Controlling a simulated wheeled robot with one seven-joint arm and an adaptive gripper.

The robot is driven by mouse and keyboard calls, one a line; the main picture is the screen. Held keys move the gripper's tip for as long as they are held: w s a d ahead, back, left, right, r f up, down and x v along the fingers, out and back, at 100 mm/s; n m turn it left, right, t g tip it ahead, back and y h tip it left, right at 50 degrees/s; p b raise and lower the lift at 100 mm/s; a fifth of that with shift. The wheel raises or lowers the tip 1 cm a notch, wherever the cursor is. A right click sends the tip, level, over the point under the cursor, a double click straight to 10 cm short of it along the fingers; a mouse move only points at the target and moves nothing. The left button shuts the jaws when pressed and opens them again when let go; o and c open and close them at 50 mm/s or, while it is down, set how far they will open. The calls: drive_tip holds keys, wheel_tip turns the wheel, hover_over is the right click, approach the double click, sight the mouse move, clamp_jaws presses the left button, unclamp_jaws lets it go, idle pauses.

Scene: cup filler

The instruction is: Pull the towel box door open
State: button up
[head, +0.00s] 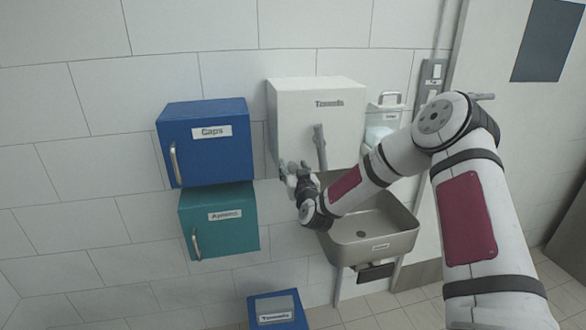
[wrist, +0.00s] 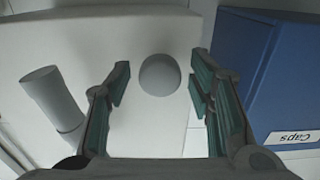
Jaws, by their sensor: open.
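The towel box (head: 295,105) is a white wall box labelled like "Towels", and its front looks closed. Its pale front also fills much of the wrist view (wrist: 110,35). A round grey knob (wrist: 160,75) shows against this front, between and beyond my fingertips. My gripper (head: 292,168) is at the lower left of the box front, open and empty. In the wrist view my two fingers (wrist: 158,82) stand apart on either side of the knob, and I cannot tell whether they touch it. In the head view my gripper hides the knob.
A grey cylinder (head: 319,147) juts out near the box front, right of my gripper; it also shows in the wrist view (wrist: 52,98). The blue Caps box (head: 205,155) and teal box (head: 220,235) are close on the left. A sink (head: 372,245) lies below.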

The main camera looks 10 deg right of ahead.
drive_tip(key=shift+w, duration=0.3)
clamp_jaws()
